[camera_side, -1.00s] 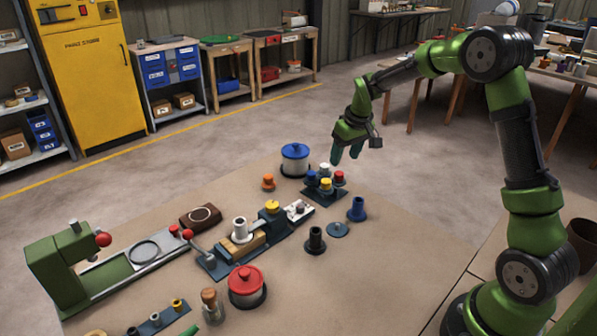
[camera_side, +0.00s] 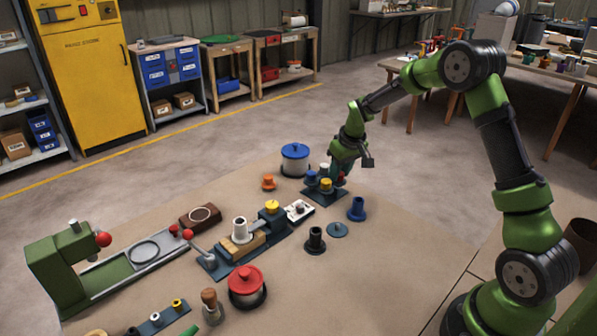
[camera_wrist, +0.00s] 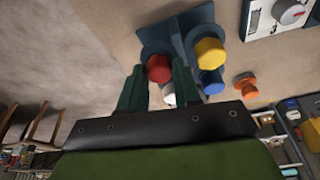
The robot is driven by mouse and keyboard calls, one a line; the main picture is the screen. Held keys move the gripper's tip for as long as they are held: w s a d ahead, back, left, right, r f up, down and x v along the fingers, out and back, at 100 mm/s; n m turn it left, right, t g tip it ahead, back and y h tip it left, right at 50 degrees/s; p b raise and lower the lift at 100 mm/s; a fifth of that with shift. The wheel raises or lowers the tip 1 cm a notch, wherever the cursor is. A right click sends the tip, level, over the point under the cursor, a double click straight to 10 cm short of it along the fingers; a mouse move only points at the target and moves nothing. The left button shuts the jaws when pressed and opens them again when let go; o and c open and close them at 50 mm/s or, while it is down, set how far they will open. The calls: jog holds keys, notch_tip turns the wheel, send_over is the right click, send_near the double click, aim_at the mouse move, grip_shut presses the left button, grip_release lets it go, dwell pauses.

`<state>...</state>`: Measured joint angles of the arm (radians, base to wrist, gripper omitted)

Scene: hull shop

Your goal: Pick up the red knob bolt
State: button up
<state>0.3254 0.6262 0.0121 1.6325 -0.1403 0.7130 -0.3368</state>
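The red knob bolt (camera_wrist: 159,68) stands in a dark blue rack (camera_wrist: 152,36) beside other knob bolts. In the side view the red knob bolt (camera_side: 341,178) shows only partly below my fingers, at the rack's right. My gripper (camera_wrist: 159,70) is open in the wrist view, with one finger on each side of the red knob and a small gap showing. In the side view my gripper (camera_side: 341,172) is low over the rack's right side. Whether a finger touches the knob cannot be told.
Close by in the rack are a yellow knob (camera_wrist: 210,52), a blue knob (camera_wrist: 212,82) and a white knob (camera_wrist: 169,95), partly hidden. An orange knob piece (camera_side: 268,182), a blue-lidded pot (camera_side: 295,160) and a blue flanged part (camera_side: 357,208) stand around the rack.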

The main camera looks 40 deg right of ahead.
grip_shut()
